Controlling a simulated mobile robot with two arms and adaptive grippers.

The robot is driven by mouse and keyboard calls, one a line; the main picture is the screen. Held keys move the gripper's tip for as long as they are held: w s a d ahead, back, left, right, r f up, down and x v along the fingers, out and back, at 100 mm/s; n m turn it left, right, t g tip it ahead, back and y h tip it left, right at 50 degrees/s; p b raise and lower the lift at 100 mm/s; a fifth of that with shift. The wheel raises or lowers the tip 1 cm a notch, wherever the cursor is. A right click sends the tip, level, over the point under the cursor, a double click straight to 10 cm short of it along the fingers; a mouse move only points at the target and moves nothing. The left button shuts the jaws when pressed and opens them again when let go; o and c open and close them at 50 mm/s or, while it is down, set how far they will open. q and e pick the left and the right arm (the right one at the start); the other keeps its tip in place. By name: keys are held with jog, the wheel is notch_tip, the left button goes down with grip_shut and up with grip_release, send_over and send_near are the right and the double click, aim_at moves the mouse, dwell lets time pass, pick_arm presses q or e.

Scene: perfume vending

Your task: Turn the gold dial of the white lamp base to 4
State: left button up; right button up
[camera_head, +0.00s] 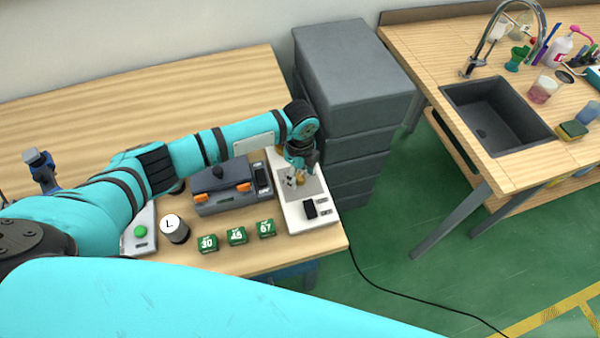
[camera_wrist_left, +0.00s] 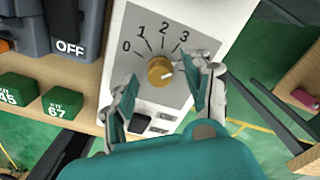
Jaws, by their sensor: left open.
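The white lamp base (camera_head: 296,214) stands at the right end of the wooden table. In the left wrist view, its grey face (camera_wrist_left: 158,25) carries the numbers 0, 1, 2 and 3 around a round gold dial (camera_wrist_left: 159,71). A small pale mark shows on the dial's right side; its exact reading is unclear. No 4 shows; a finger covers the area beyond 3. My left gripper (camera_head: 298,174) is over the base. In the wrist view its open fingers (camera_wrist_left: 165,82) are on either side of the dial, with gaps visible. My right gripper is not in view.
A dark grey device (camera_head: 215,200) with orange clips stands left of the base, and green number blocks (camera_head: 236,236) lie in front of it. A grey drawer cabinet (camera_head: 350,75) stands close behind the base. A black switch (camera_head: 310,208) is on the base's front.

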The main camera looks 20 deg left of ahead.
aim_at(300, 176)
pick_arm(q)
notch_tip(300, 176, up, 12)
jog(key=shift+f, duration=0.15)
dwell(0.7)
